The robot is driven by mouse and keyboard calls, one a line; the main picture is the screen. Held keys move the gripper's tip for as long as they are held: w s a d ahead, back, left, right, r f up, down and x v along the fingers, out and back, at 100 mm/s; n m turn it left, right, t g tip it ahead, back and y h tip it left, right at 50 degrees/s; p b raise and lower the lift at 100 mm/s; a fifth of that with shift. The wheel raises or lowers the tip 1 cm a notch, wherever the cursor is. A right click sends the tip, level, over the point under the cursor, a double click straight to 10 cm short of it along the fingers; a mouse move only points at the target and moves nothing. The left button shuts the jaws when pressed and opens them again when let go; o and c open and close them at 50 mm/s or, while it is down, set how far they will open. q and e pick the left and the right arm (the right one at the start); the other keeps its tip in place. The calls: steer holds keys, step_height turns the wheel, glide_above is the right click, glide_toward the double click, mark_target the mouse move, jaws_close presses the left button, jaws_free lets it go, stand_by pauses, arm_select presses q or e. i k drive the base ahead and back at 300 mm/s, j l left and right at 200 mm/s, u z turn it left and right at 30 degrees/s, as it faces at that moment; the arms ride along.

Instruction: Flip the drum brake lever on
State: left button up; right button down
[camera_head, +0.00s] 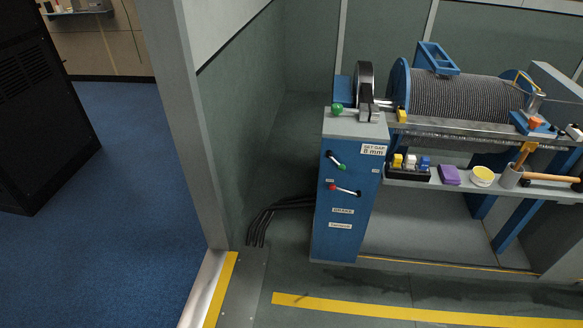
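The blue winch console (326,235) stands right of the middle. Its front carries two small levers. The upper lever (335,160) slants down to the right, with a black end at upper left and a green end at lower right. The lower lever (346,190) lies nearly level, with a red end at left and a dark end at right. Labels sit below them; one (343,211) seems to read BRAKE, but I cannot tell which lever it names. The cable drum (465,98) is behind, to the right. Neither of my grippers is in view.
A green knob (337,108) sits on the console top, by a dark wheel (365,85). A shelf at right holds a purple block (449,175), a yellow tub (482,176) and a mallet (555,179). Black cables (268,218) run left along the floor. A wall post (197,130) and threshold stand left; floor in front is clear.

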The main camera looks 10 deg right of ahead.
mark_target(333, 187)
steer(key=i+j, duration=0.85)
